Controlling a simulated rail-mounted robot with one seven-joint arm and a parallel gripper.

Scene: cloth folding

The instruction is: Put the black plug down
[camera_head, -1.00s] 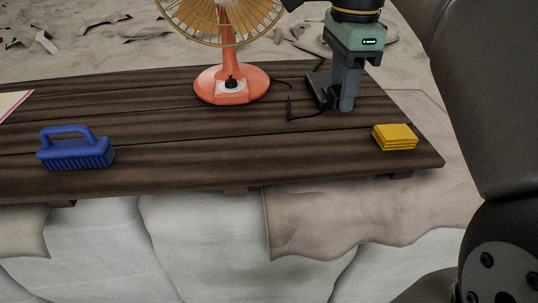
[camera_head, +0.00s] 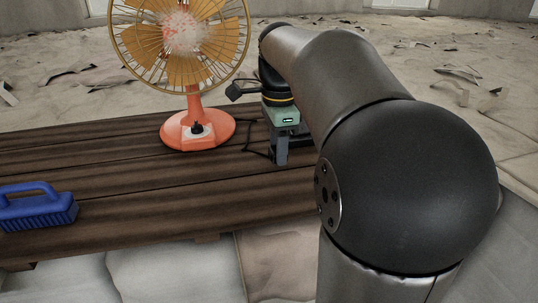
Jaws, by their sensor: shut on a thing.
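My gripper (camera_head: 280,158) points down at the table, to the right of the orange fan. Its fingers are shut. A thin black cable (camera_head: 246,147) runs from behind the fan base to the fingers. The black plug at its end is in the fingers, but its shape is too small and dark to make out. The fingertips are low, close to the tabletop; I cannot tell whether the plug touches the wood.
The orange fan (camera_head: 197,131) stands on the dark wooden table (camera_head: 150,200). A blue brush (camera_head: 38,208) lies at the left front. My arm covers the table's right end. Bare planks lie between the brush and my gripper.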

